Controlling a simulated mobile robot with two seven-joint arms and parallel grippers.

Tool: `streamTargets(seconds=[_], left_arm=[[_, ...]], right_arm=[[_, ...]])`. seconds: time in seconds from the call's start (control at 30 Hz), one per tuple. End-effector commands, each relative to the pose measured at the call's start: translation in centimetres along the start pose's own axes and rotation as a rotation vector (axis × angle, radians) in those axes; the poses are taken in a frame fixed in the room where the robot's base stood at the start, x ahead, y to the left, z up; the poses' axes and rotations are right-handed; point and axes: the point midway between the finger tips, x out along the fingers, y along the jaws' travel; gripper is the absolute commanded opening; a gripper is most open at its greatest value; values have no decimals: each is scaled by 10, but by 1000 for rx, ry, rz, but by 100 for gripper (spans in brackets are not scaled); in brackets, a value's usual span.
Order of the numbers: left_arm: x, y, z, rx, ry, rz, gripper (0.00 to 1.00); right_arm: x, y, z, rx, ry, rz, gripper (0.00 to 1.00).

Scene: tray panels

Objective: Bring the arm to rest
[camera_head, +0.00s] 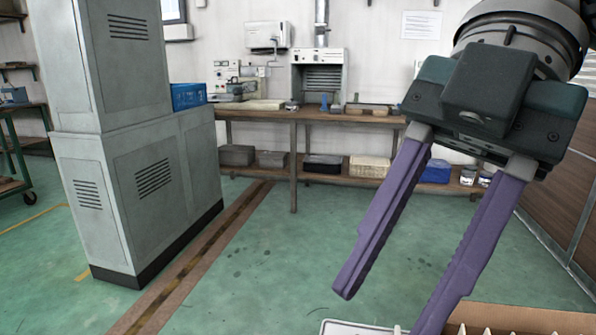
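My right gripper (388,308) hangs in from the upper right, close to the camera. Its two purple fingers point down and to the left. They are spread apart, with only floor showing between them, so it is open and empty. The tip of the right-hand finger reaches the bottom edge of the picture. My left gripper is not in view.
A white tray edge (358,328) and a brown box edge (520,317) with white pointed pieces show at the bottom right. A grey cabinet (120,190) stands left. A workbench (270,115) lines the back wall. The green floor between is clear.

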Motion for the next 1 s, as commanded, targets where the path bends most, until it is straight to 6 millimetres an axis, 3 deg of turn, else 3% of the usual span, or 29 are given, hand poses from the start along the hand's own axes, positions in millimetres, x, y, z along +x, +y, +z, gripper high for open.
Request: streamTargets(seconds=[0.03, 0.2, 0.57, 0.6, 0.67, 0.77, 0.9, 1.0], left_arm=[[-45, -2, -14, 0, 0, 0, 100], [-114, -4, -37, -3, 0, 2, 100], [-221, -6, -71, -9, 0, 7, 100], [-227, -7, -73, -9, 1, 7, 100], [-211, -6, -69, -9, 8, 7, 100], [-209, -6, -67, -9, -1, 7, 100], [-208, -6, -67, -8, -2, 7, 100], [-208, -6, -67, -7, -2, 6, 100]], right_arm=[[-37, 7, -23, 42, 47, 33, 43], [-98, 14, -50, 175, 186, 144, 43], [-188, 9, -80, 420, 402, 323, 43], [-194, 10, -80, 436, 421, 351, 43], [-197, 38, -71, 359, 440, 514, 43], [-230, 76, -69, 273, 464, 771, 43], [-296, 117, -58, 194, 462, 1170, 43], [-356, 132, -38, 193, 420, 1488, 43]])
